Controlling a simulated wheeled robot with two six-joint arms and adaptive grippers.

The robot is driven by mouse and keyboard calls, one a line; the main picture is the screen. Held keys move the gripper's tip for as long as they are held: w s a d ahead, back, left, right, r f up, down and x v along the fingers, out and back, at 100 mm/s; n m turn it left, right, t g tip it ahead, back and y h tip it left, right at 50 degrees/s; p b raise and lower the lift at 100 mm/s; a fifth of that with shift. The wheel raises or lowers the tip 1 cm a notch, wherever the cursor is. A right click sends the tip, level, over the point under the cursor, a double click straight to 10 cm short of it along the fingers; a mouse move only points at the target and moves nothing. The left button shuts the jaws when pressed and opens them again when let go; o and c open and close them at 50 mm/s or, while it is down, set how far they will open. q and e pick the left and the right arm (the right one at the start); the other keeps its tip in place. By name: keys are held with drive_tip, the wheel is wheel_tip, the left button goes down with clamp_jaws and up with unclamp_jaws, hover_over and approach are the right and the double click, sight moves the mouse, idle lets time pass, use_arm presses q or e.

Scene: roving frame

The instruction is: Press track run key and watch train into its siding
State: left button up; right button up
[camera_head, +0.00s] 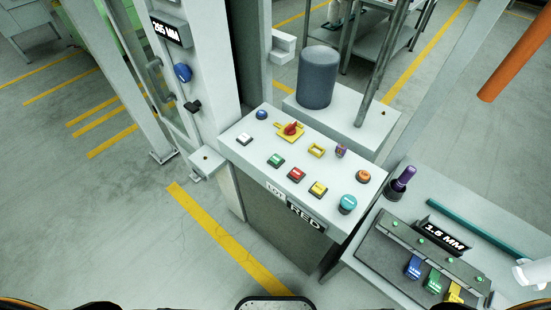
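A sloped control panel (262,150) stands in the middle on a dark cabinet marked "LOT RED". It carries a white key (244,139), a green key (276,160), a red key (297,175), a yellow key (318,189), a teal round button (348,203), an orange round button (363,176), a blue button (261,115) and a red rotary switch (291,129) on a yellow plate. The key labels are too small to read, so I cannot tell which is the track run key. No train, track or siding is recognisable. Neither gripper shows.
A lower bench (470,215) at right holds a "1.5 MM" sign (444,236), blue, green and yellow tags, and a purple-topped handle (402,180). A grey cylinder (318,77) stands behind the panel. A post with a "295 MM" sign (171,30) is at left. Floor at front left is clear.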

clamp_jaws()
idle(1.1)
